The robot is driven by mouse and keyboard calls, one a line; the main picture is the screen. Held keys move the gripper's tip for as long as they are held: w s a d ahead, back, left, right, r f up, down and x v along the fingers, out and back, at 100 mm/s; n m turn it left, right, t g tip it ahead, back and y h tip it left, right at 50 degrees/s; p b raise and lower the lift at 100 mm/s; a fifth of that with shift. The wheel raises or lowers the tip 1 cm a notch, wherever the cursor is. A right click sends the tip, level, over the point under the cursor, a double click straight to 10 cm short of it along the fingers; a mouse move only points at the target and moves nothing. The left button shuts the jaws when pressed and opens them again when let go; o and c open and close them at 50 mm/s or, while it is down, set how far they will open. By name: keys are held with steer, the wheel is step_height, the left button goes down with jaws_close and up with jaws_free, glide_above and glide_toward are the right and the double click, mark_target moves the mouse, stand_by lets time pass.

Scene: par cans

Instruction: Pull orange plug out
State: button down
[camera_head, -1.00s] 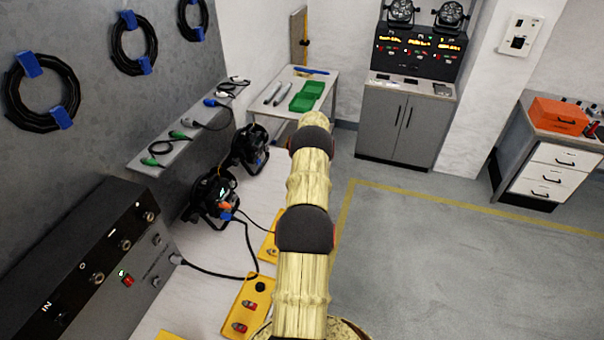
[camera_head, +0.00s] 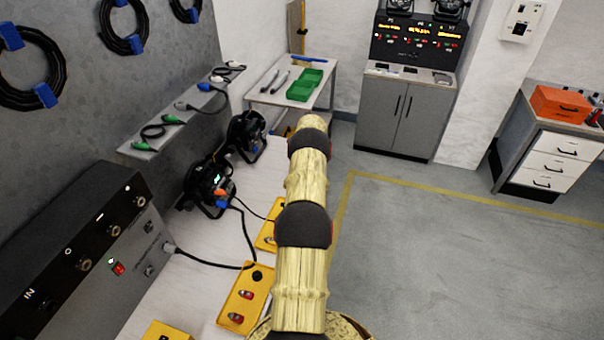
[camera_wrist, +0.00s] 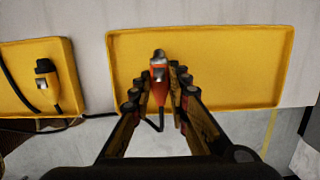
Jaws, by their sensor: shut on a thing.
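An orange plug (camera_wrist: 159,85) with a silver metal end shows in the wrist view, over a yellow tray-like panel (camera_wrist: 230,65). My gripper (camera_wrist: 161,78) is shut on the plug, with one dark finger on each side. A black cable runs from below the plug. I cannot tell whether its metal end still sits in a socket. In the head view my gripper is hidden beyond my arm. An orange piece (camera_head: 221,192) also shows there at the near black lamp (camera_head: 205,183); I cannot tell whether it is the same plug.
A second yellow panel (camera_wrist: 15,95) with a yellow-and-black plug (camera_wrist: 45,79) lies to the left in the wrist view. The head view shows a grey control box (camera_head: 95,265), yellow boxes (camera_head: 243,298) on the bench and a shelf of cables (camera_head: 150,145). The floor on the right is clear.

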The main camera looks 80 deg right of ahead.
stand_by(0.3)
steer(key=c, duration=1.7)
jaws_free()
steer(key=shift+o, duration=0.3)
step_height(320, 180, up, 12)
steer(key=s, duration=0.2)
steer(key=shift+f, duration=0.2)
